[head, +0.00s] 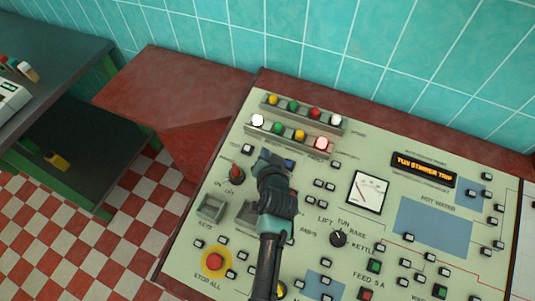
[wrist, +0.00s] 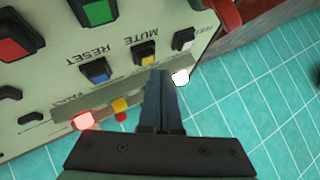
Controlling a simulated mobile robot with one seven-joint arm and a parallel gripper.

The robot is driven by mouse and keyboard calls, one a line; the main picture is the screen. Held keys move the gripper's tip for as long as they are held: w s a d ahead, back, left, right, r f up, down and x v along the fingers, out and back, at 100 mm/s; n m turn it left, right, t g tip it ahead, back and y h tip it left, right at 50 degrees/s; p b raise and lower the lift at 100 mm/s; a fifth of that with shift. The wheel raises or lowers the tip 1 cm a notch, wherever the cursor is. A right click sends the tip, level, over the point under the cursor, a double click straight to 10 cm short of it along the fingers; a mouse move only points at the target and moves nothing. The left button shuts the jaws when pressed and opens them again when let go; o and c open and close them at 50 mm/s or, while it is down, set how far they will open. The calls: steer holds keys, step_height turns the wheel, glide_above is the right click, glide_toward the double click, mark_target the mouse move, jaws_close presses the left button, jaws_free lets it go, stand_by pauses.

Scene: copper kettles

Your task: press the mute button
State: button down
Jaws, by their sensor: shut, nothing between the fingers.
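The mute button (wrist: 147,54) is a small yellow-topped button under the word MUTE on the cream panel in the wrist view. In the head view my gripper hides it. My gripper (head: 265,157) is shut and empty over the upper left of the panel. In the wrist view the closed fingertips (wrist: 160,74) point at the panel just below and right of the mute button; I cannot tell whether they touch it. The blue RESET button (wrist: 95,70) is to its left in the wrist view, and a white button (wrist: 183,39) is to its right.
Two raised lamp strips (head: 290,137) lie beyond my gripper, with a white lamp (wrist: 181,77) beside the fingers. A red selector knob (head: 236,174) and a red stop button (head: 215,261) are on the panel's left. The tiled wall (head: 390,60) rises behind.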

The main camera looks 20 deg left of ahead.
steer(key=shift+f, duration=0.15)
steer(key=shift+w+f+b, duration=0.1)
steer(key=shift+f+b, duration=0.15)
steer(key=shift+b, duration=0.15)
steer(key=shift+f+b, duration=0.35)
steer(key=shift+b, duration=0.05)
steer(key=shift+r, duration=0.15)
stand_by(0.6)
steer(key=shift+r+p, duration=0.6)
steer(key=shift+p, duration=0.2)
steer(key=r+p, duration=0.2)
steer(key=s+r+p, duration=0.1)
steer(key=r+p, duration=0.2)
steer(key=shift+s, duration=0.15)
